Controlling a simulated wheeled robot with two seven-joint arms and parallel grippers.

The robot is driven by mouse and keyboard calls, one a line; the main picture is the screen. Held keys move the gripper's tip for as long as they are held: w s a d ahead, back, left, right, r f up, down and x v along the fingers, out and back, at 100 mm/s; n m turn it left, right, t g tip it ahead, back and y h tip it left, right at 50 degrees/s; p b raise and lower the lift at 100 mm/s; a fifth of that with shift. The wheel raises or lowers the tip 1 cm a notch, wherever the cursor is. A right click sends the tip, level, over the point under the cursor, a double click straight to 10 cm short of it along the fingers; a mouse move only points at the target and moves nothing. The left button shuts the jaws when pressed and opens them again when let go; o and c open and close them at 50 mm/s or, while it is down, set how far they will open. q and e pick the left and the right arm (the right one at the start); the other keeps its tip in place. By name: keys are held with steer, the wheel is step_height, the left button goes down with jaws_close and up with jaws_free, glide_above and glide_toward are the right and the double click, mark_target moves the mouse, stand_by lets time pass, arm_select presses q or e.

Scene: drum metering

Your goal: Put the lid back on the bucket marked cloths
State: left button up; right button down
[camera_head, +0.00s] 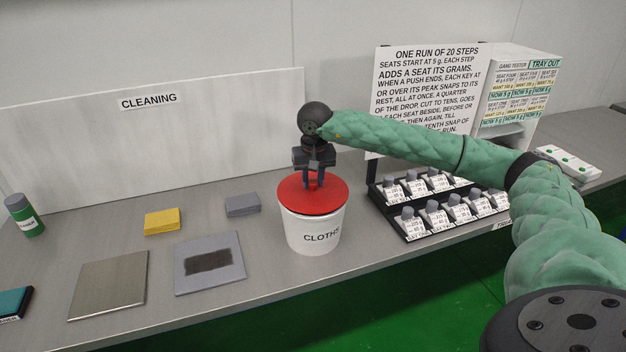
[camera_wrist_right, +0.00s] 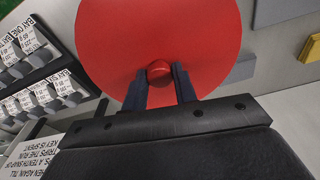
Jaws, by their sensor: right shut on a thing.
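The white bucket (camera_head: 313,238) marked CLOTHS stands on the counter near its front edge. The red lid (camera_head: 329,198) is over the bucket's mouth and looks level; whether it is seated on the rim or just above it I cannot tell. My right gripper (camera_head: 315,183) points down from above and is shut on the lid's knob. In the right wrist view the gripper (camera_wrist_right: 160,78) has a finger on each side of the red knob (camera_wrist_right: 159,70), with the lid (camera_wrist_right: 205,40) spread out beyond. My left gripper is not in view.
A black rack (camera_head: 415,236) of several labelled seats stands right of the bucket. A yellow sponge (camera_head: 162,221), a grey block (camera_head: 242,205), a stained plate (camera_head: 210,262) and a metal plate (camera_head: 108,285) lie to the left. A green canister (camera_head: 25,215) stands far left.

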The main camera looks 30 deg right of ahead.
steer(key=shift+b, duration=0.45)
stand_by(0.3)
stand_by(0.3)
steer(key=c, duration=0.6)
jaws_free()
steer(key=shift+o, duration=0.2)
steer(key=shift+r+p, duration=0.7)
steer(key=shift+r, duration=2.8)
steer(key=shift+c, duration=0.2)
jaws_close()
